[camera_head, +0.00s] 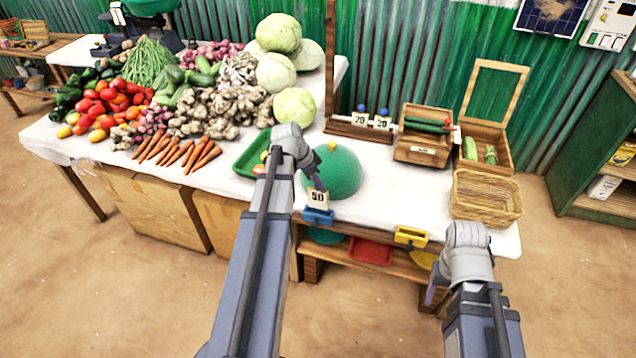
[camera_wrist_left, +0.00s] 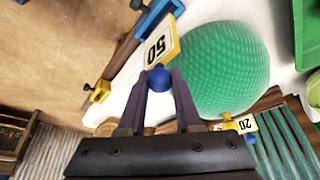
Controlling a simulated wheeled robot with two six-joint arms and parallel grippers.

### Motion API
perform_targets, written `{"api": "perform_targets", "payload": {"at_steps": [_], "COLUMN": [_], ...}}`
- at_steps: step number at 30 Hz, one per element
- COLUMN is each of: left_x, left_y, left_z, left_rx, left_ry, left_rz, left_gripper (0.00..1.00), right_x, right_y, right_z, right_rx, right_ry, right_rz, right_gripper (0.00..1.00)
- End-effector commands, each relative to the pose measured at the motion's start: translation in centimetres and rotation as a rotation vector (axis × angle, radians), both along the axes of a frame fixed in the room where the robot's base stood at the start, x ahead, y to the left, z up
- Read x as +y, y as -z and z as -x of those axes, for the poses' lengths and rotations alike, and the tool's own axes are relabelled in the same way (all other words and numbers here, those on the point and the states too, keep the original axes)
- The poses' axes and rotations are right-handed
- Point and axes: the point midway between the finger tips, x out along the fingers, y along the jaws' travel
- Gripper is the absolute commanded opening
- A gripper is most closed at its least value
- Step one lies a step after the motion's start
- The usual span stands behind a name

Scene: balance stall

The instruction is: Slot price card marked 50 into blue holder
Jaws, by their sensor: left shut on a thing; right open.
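The white price card marked 50 (camera_head: 318,197) is at the front edge of the table, upright above the blue holder (camera_head: 318,216). My left gripper (camera_head: 319,184) is shut on the card's blue knob, which shows between the fingers in the left wrist view (camera_wrist_left: 160,78). In that view the card (camera_wrist_left: 158,47) reaches to the blue holder (camera_wrist_left: 152,16); I cannot tell whether its lower edge is inside the slot. My right gripper (camera_head: 435,298) is open and empty, low in front of the table at the right.
A green dome (camera_head: 335,172) stands just behind the card. A yellow holder (camera_head: 411,236) is on the table edge to the right. Two cards with blue knobs stand on a wooden rack (camera_head: 345,129). A wicker basket (camera_head: 487,197) sits at the right, a green tray (camera_head: 250,155) at the left.

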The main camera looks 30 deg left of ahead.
Motion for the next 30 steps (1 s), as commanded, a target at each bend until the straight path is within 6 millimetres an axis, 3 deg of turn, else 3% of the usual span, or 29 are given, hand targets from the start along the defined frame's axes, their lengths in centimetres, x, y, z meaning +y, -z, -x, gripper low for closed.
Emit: {"api": "perform_targets", "payload": {"at_steps": [21,30], "left_x": [0.0,0.0], "left_y": [2.8,3.0], "left_z": [0.0,0.0], "left_rx": [0.003,0.004], "left_ry": [0.000,0.001], "left_rz": [0.005,0.006], "left_gripper": [0.00,0.00], "right_x": [0.0,0.0], "right_y": [2.8,3.0], "right_z": [0.0,0.0], "right_rx": [0.000,0.000], "right_ry": [0.000,0.000], "right_rz": [0.000,0.000], "right_gripper": [0.61,0.61]}}
